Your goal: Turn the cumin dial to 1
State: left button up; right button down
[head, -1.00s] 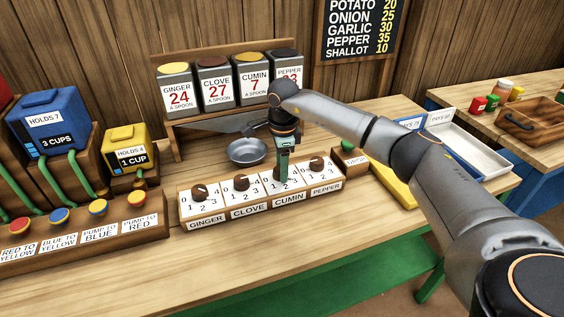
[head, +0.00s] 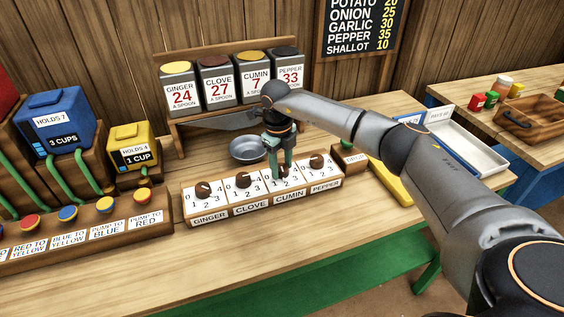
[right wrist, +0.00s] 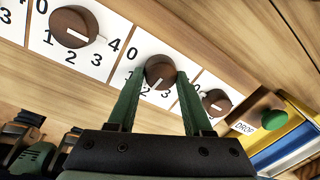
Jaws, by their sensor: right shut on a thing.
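The dial box (head: 236,211) stands on the counter with a row of brown knobs over labels GINGER, CLOVE, CUMIN and PEPPER. My right gripper (head: 280,174) reaches down to the cumin dial (head: 284,170) and is shut on it. In the right wrist view, the green fingers stand on both sides of the cumin knob (right wrist: 160,72). Its white pointer slants to the lower left, close to the 2; its exact setting is hard to tell. The 4 on its scale is hidden by a finger. My left gripper is not in view.
The clove dial (head: 243,180) and pepper dial (head: 316,161) sit close on either side. A drop button box (head: 350,158) is at the right end. A grey pan (head: 248,149) is behind, under the spice canisters (head: 218,88). The counter front is clear.

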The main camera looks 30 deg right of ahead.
jog(key=m+p, duration=0.1)
jog(key=m, duration=0.3)
jog(key=shift+w+a+m+g+p, duration=0.1)
jog(key=shift+m+g+p, duration=0.2)
jog(key=shift+m, duration=1.3)
jog(key=shift+c, duration=1.6)
grip_release()
notch_tip(320, 180, up, 12)
jog(key=b, duration=0.1)
jog(key=shift+w+a+r, duration=0.2)
jog(key=shift+a+r, duration=0.05)
jog(key=shift+a, duration=0.2)
jog(key=shift+s+f, duration=0.1)
